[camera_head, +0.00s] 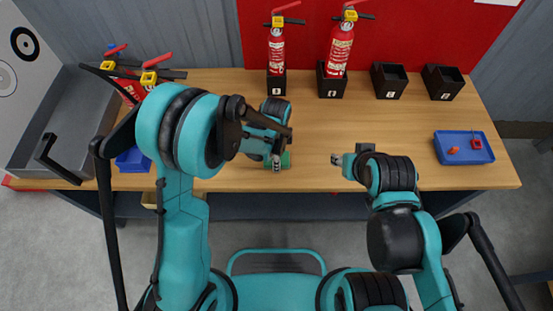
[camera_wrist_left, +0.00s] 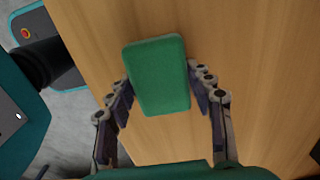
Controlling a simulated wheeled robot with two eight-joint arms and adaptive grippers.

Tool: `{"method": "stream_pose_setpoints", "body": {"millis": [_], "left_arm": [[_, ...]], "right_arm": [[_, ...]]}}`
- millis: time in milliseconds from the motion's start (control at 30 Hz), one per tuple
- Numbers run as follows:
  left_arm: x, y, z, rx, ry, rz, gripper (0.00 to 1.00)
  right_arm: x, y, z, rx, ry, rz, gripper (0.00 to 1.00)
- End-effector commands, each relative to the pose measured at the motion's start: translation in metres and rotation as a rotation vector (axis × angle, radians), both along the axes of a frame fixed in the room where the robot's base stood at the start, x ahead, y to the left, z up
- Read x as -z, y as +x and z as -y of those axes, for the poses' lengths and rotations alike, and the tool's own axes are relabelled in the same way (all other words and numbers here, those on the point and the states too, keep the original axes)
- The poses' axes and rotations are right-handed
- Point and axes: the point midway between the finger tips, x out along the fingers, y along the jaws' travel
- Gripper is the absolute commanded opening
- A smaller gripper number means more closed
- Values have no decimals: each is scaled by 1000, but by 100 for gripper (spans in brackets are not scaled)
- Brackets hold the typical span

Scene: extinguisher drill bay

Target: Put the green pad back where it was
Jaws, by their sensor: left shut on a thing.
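The green pad (camera_wrist_left: 158,78) is a flat rounded block, held between the fingers of my left gripper (camera_wrist_left: 160,90) in the left wrist view. In the head view the left gripper (camera_head: 277,160) is over the middle front of the table, and the green pad (camera_head: 286,160) shows only partly behind its fingers. I cannot tell whether the pad touches the table. My right gripper (camera_head: 338,160) is over the table to the right of the left one, with no object seen at its tip. Its finger opening is too small to judge.
Two red extinguishers (camera_head: 340,50) stand in black holders at the back of the wooden table (camera_head: 350,120). Two empty black holders (camera_head: 442,82) stand to their right. A blue tray (camera_head: 463,157) with small red pieces is at right. More extinguishers (camera_head: 130,88) and a grey bin (camera_head: 45,125) are at left.

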Motion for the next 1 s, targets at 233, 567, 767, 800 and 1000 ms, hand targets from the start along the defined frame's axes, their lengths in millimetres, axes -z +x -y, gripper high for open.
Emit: {"method": "stream_pose_setpoints", "body": {"millis": [233, 567, 767, 800, 1000], "left_arm": [[0, 0, 0, 0, 0, 0, 21], [3, 0, 0, 0, 0, 0, 73], [1, 0, 0, 0, 0, 0, 73], [0, 0, 0, 0, 0, 0, 73], [-32, 0, 0, 0, 0, 0, 73]], "right_arm": [[0, 0, 0, 0, 0, 0, 42], [3, 0, 0, 0, 0, 0, 42], [1, 0, 0, 0, 0, 0, 42], [0, 0, 0, 0, 0, 0, 42], [-15, 0, 0, 0, 0, 0, 42]]}}
